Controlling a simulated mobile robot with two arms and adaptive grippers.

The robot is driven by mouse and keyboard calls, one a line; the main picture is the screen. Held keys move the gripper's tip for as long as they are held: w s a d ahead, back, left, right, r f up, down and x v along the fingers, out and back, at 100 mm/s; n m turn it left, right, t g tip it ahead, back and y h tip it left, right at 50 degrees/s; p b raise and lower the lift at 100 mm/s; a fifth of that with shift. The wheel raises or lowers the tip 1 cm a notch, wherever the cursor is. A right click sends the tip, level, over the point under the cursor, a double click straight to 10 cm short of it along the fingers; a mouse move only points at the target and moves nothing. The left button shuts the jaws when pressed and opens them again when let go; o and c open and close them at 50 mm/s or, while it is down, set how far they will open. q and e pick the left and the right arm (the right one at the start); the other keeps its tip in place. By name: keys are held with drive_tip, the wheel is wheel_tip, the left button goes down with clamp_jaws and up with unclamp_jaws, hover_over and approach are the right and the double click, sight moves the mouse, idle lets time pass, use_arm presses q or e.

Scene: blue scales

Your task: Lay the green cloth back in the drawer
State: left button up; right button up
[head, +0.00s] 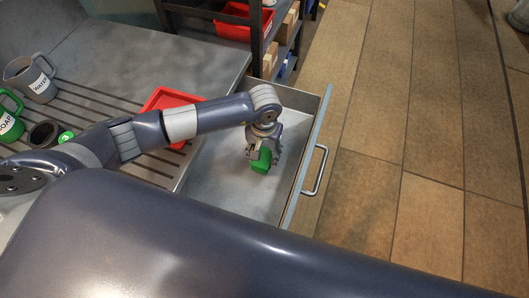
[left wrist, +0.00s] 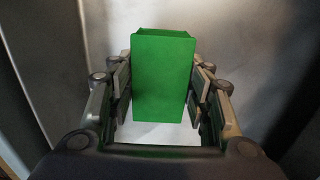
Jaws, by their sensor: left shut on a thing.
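The green cloth (head: 261,160) is a small block-like folded piece. My left gripper (head: 264,150) is shut on it over the inside of the open drawer (head: 228,188). In the left wrist view the cloth (left wrist: 163,78) stands between the two fingers of the left gripper (left wrist: 161,90), with pale grey drawer metal around it. I cannot tell whether the cloth touches the drawer floor. The drawer is pulled out, with its handle (head: 316,170) on the right side. My right gripper does not show.
A red tray (head: 170,98) lies on the slatted counter beside the drawer, partly behind my left arm. A grey WATER jug (head: 33,78) and a green SOAP jug (head: 9,118) stand at the left. A shelf with a red bin (head: 243,22) rises behind.

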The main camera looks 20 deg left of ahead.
sight(265, 156)
use_arm(q)
drive_tip(key=shift+w+a, duration=0.1)
drive_tip(key=shift+w, duration=0.55)
wheel_tip(265, 156, down, 3)
drive_tip(key=shift+f+p, duration=0.1)
drive_tip(key=shift+p, duration=0.6)
drive_tip(key=shift+f, duration=0.25)
drive_tip(key=shift+f+b, duration=0.2)
drive_tip(key=shift+b, duration=0.1)
drive_tip(key=o, duration=1.1)
drive_tip(key=shift+r, duration=0.1)
drive_tip(key=shift+c, duration=0.2)
